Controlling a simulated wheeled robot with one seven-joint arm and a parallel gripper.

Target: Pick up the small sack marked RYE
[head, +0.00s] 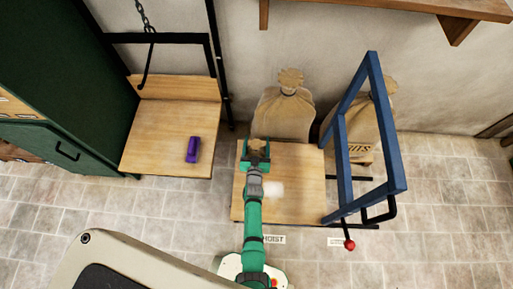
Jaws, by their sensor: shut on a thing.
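My gripper (256,162) is over the back left part of a low wooden platform (300,190). It is shut on a small brown thing (258,146) that looks like the tied top of a small sack. My gripper and arm hide most of it, and no RYE marking can be read. I cannot tell whether it touches the platform.
Two large tan sacks stand against the wall: one (284,112) behind the platform, one (382,120) partly behind a blue frame (398,150) with a red-knobbed lever (349,245). Left, a purple object (192,150) lies on a wooden platform (150,140) beside a green cabinet (60,60).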

